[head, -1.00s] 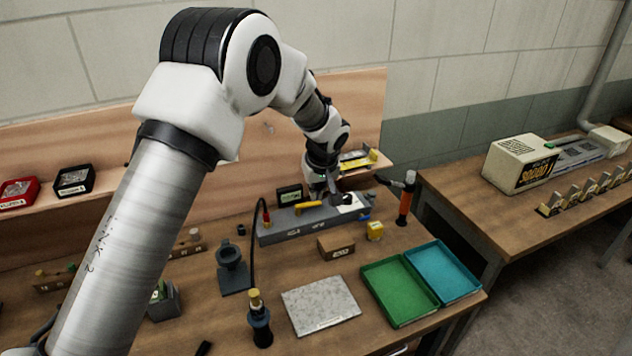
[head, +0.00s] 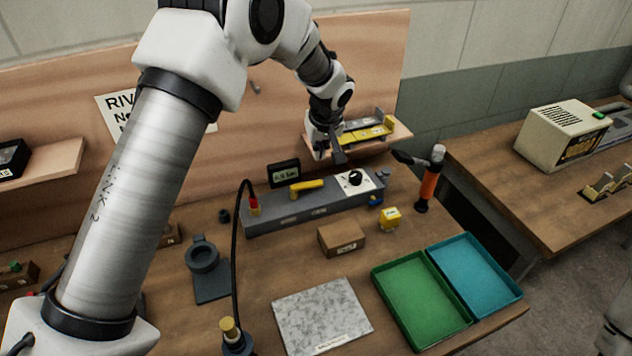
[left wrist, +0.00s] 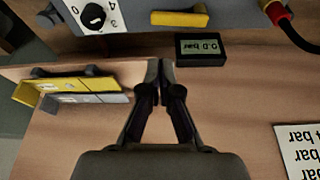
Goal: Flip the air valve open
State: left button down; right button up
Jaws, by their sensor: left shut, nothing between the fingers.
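The yellow valve lever (head: 307,187) lies lengthwise along the top of the grey air unit (head: 285,217); it also shows at the top of the left wrist view (left wrist: 180,18). A black dial (head: 355,179) on a white numbered plate sits at the unit's right end. A small black display (head: 284,173) stands behind the lever and reads 0.0 bar in the left wrist view (left wrist: 200,48). My left gripper (head: 339,160) is shut and empty, behind and above the unit near the dial end, apart from the lever. My right gripper is out of view.
A shelf (head: 400,134) with yellow and grey holders is close behind my left gripper. A black hose (head: 236,240) rises from the unit's left end. A brown box (head: 340,237) and green tray (head: 420,295) are in front.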

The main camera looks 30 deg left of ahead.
pick_arm(q)
jog(key=p+x, duration=0.3)
jog(key=x, duration=0.7)
jog(key=shift+w+a+f+p, duration=0.1)
jog(key=shift+a+f+p, duration=0.1)
jog(key=shift+p, duration=0.2)
jog(key=shift+f, duration=0.4)
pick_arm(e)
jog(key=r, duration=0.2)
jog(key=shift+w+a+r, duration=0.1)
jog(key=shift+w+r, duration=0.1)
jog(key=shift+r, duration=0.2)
pick_arm(q)
jog(key=shift+w, duration=0.1)
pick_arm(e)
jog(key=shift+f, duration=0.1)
